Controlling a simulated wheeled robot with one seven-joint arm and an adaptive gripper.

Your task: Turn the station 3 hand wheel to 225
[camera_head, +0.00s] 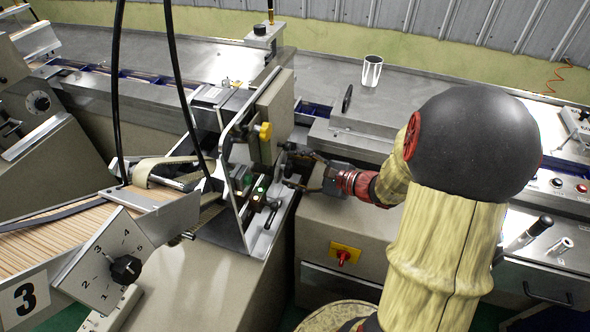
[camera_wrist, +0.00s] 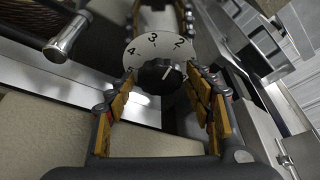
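My gripper (camera_head: 288,167) points left at the upright machine plate of the middle station in the head view, with its two fingers apart. Behind the knob is a round white dial (camera_wrist: 146,47) numbered 2, 3, 4 and more. I cannot tell whether the fingers touch the knob. In the head view my gripper hides most of this spot. No hand wheel is labelled, so I cannot tell if this knob is it.
A metal cup (camera_head: 372,71) stands on the far bench.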

